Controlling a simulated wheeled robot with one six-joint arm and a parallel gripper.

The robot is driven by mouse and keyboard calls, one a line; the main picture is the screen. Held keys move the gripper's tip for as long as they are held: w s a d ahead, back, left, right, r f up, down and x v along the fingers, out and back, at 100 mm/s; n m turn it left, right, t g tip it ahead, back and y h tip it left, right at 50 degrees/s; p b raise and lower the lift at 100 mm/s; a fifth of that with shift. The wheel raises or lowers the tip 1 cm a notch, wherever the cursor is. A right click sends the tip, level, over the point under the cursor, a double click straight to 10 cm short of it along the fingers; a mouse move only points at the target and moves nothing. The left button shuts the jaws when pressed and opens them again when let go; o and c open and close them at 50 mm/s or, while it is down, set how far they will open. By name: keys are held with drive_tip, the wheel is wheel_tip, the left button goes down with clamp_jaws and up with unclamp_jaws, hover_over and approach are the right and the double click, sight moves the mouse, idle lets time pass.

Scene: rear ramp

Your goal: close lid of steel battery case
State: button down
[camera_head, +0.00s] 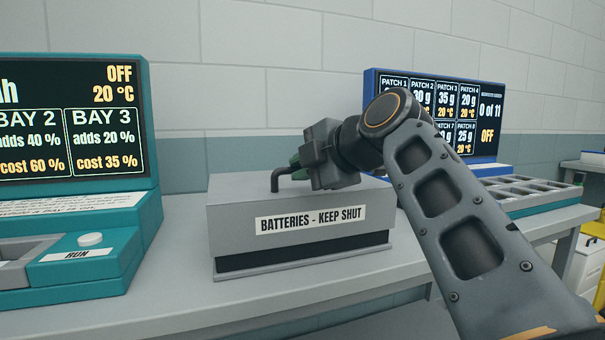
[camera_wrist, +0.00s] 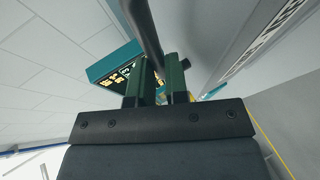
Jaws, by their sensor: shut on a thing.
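The grey steel battery case (camera_head: 300,230) stands on the bench in the middle of the head view, its front labelled "BATTERIES - KEEP SHUT". A dark band runs under the labelled front, above a grey bottom rim; I cannot tell whether this is a gap. A black bent handle (camera_head: 280,179) rises from the lid top. My gripper (camera_head: 298,161) reaches it from the right and is shut on it. In the wrist view the dark handle bar (camera_wrist: 143,30) runs between the green fingers of my gripper (camera_wrist: 160,75). My gripper hides part of the case top.
A teal machine (camera_head: 75,200) with a screen and RUN button stands left of the case. A blue-framed screen (camera_head: 490,120) and a compartment tray (camera_head: 525,193) stand to the right. The wall is close behind. A strip of bench (camera_head: 180,310) in front is clear.

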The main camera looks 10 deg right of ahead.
drive_tip(key=shift+f, duration=0.7)
drive_tip(key=c, duration=1.1)
unclamp_jaws()
drive_tip(key=shift+s, duration=0.15)
drive_tip(key=shift+r+p+v, duration=0.2)
drive_tip(key=shift+p+v, duration=0.5)
drive_tip(key=shift+v, duration=2.85)
drive_tip(key=shift+r+p+v, duration=0.2)
drive_tip(key=shift+p+v, duration=0.5)
drive_tip(key=shift+v, duration=2.85)
drive_tip(key=shift+w, duration=0.2)
